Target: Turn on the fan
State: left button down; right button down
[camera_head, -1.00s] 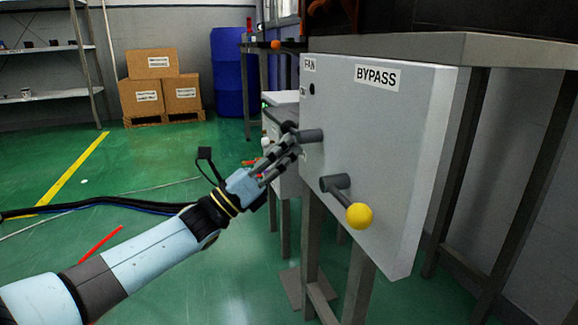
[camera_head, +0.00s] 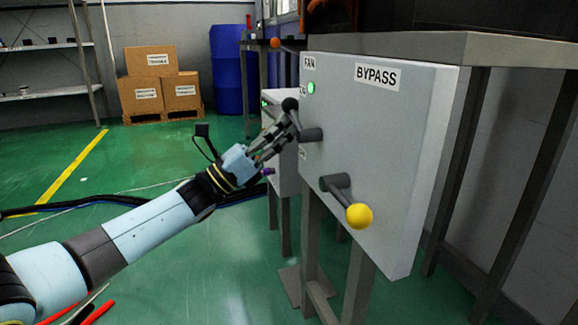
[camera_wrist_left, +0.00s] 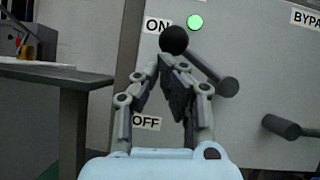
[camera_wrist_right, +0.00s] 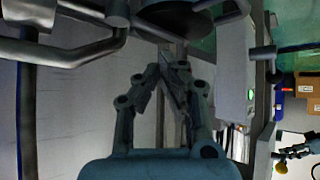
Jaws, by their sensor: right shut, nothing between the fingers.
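The fan switch is on the grey panel (camera_head: 385,120), under the FAN label (camera_head: 309,63). Its lever has a black ball knob (camera_head: 290,104) and a dark pivot (camera_head: 312,135). In the left wrist view the knob (camera_wrist_left: 174,40) is up beside the ON label (camera_wrist_left: 158,25), well above the OFF label (camera_wrist_left: 146,122). The fan light (camera_head: 311,88) glows green; it also shows in the left wrist view (camera_wrist_left: 195,22). My left gripper (camera_head: 284,128) is shut, its tips just below the knob; contact is unclear. My right gripper (camera_wrist_right: 172,66) is shut and empty, away from the panel.
The BYPASS lever with a yellow ball (camera_head: 359,216) sticks out of the panel's lower right. A metal table (camera_head: 420,46) stands above and behind the panel. Dark bars (camera_wrist_right: 65,52) are close to my right gripper. Boxes (camera_head: 160,85) and a blue barrel (camera_head: 228,75) stand far back.

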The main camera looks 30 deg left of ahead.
pick_arm(q)
jog(key=shift+s+d+r, duration=0.1)
jog(key=shift+r, duration=0.35)
pick_arm(e)
jog(key=shift+r, duration=0.1)
pick_arm(q)
jog(key=shift+f, duration=0.15)
